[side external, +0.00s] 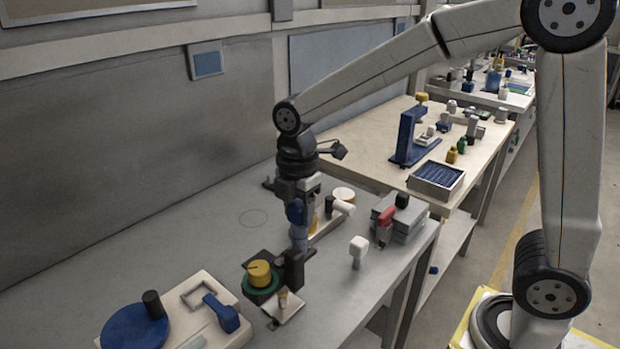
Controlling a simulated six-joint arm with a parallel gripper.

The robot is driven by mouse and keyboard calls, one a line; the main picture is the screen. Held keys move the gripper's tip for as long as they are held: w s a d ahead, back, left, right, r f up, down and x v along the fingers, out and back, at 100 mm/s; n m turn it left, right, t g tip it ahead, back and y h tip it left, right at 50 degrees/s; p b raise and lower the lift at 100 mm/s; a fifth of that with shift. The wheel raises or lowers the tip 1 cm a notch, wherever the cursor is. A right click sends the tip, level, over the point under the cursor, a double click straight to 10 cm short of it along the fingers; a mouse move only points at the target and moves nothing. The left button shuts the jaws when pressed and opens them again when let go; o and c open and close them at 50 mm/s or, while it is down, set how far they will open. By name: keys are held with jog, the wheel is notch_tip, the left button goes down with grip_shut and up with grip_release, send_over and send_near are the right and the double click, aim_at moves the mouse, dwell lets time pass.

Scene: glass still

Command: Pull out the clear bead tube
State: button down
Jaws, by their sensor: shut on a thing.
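My gripper (297,212) points straight down over the front part of the grey bench, above a black block (293,268). It is shut on a slim bluish upright piece, which looks like the clear bead tube (299,236). The tube stands upright between my gripper and the black block. Its lower end meets or sits just above the block; I cannot tell whether it is still seated. The beads are too small to make out. A yellow knob (259,272) on a green ring (262,286) is to the left of the block.
A pale board with a blue disc (135,328) and a blue lever (222,314) lies at front left. A white-topped peg (358,250) and a grey box (402,218) with a red part stand to the right. The bench's back left is clear.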

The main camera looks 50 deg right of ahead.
jog(key=shift+r, duration=1.15)
jog(key=shift+r, duration=2.75)
